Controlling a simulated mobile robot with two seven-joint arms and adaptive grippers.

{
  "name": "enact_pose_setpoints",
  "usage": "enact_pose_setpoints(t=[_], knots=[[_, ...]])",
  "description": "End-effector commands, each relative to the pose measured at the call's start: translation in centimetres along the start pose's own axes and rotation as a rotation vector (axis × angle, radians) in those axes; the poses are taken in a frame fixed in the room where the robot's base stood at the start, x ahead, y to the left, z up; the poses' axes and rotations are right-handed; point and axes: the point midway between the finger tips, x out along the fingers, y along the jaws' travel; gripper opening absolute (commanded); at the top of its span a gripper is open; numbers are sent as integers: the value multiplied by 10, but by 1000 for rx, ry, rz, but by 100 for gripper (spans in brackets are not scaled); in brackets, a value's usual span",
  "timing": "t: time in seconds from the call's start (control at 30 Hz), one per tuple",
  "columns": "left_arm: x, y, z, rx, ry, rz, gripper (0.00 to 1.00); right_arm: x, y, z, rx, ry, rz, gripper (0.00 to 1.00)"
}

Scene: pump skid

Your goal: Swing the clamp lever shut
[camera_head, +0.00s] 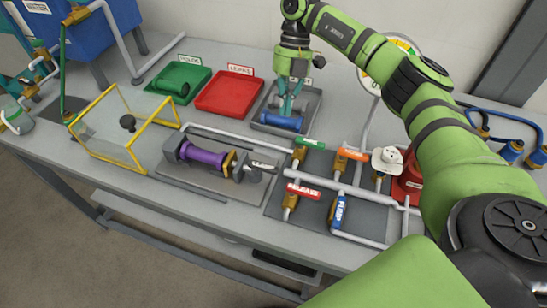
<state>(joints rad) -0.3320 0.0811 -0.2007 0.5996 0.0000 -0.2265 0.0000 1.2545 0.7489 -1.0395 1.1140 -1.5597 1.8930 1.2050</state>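The clamp lever (263,166) appears to be the pale, labelled handle at the right end of the purple cylinder's holder. It lies roughly along the holder; whether the clamp is open or closed is too small to tell. The purple cylinder (203,156) lies between the holder's end blocks, beside a brass fitting (229,163). My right gripper (289,108) points down over the grey tray, behind and right of the lever and apart from it. Its teal fingertips are at a blue cylinder (283,122); whether they grip it is unclear. My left gripper is out of view.
A yellow-framed clear guard (131,158) stands left of the holder. Red (250,108) and green (203,78) trays lie behind, beside the grey tray (312,118). Pipes and several valve handles, including a red one (303,190), crowd the right. My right arm spans the right side.

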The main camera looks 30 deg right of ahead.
Motion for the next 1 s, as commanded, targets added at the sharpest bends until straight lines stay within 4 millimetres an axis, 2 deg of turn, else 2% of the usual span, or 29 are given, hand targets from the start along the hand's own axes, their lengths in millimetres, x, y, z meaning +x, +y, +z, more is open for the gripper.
enact_pose_setpoints(t=[0.2,0.3,0.47,0.57,0.7,0.9,0.97,1.0], knots=[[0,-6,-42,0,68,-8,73,0,0,0,0,0,0,0],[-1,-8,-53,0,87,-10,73,0,0,0,0,0,0,0],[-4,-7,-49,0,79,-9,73,7,0,0,0,1,-2,0],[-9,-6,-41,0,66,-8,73,20,-1,-1,0,2,-4,0],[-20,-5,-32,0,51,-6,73,47,-1,-2,0,4,-5,0],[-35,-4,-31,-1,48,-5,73,91,-1,-2,0,5,-4,0],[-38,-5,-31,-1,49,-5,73,102,-1,-2,0,4,-4,0],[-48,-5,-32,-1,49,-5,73,99,0,-12,-5,2,-1,0]])
